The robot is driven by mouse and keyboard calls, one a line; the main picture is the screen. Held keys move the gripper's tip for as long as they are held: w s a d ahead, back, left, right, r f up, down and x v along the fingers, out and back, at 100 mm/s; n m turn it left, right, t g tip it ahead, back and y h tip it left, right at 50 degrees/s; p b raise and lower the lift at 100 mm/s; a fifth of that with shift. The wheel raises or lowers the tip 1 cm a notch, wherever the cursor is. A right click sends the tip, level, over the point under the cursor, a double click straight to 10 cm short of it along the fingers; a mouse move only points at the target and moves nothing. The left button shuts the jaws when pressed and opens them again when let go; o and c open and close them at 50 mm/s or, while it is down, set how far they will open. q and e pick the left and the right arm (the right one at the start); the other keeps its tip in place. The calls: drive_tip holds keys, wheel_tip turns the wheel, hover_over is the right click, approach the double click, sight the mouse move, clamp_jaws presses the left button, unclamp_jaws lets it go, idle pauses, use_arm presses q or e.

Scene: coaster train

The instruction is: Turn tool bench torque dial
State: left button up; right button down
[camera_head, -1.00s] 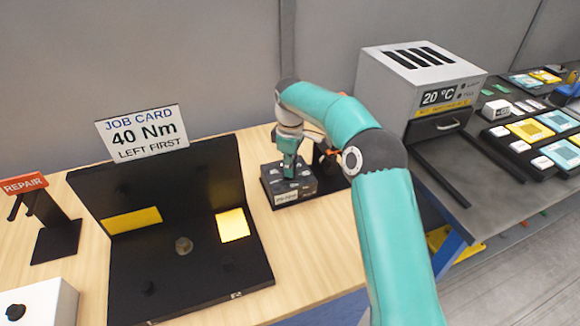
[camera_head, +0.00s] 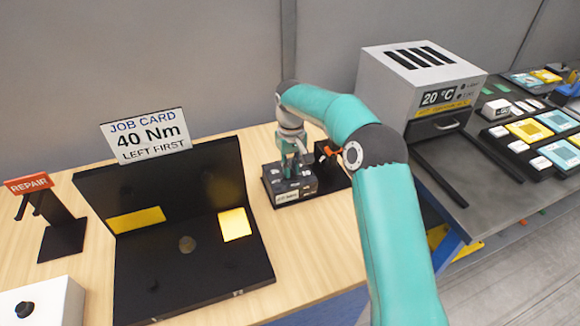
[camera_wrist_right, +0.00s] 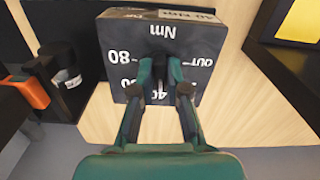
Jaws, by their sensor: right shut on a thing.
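The torque dial is a small black knob (camera_wrist_right: 160,70) on a dark box marked Nm, 80, 40 and OUT (camera_wrist_right: 117,30). In the head view the box (camera_head: 287,194) stands on the wooden bench, right of the black fixture. My right gripper (camera_wrist_right: 160,78) is shut on the knob, a green fingertip on each side of it. It comes down onto the box from above in the head view (camera_head: 291,160). The fingers hide part of the knob and scale, so I cannot tell its exact setting. My left gripper is out of view.
A job card (camera_head: 148,135) reading 40 Nm, left first, stands on the black fixture (camera_head: 190,285) with yellow patches. Behind the box is a dark holder with an orange part (camera_wrist_right: 30,92). A REPAIR stand (camera_head: 62,238) is at left, a grey oven (camera_head: 420,85) at right.

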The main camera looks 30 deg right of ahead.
drive_tip(key=shift+w+r+m, duration=0.1)
drive_tip(key=shift+r+m, duration=0.05)
drive_tip(key=shift+m, duration=0.45)
drive_tip(key=c, duration=1.2)
unclamp_jaws()
drive_tip(key=shift+o, duration=0.2)
wheel_tip(320, 180, up, 12)
drive_tip(key=shift+f, duration=0.2)
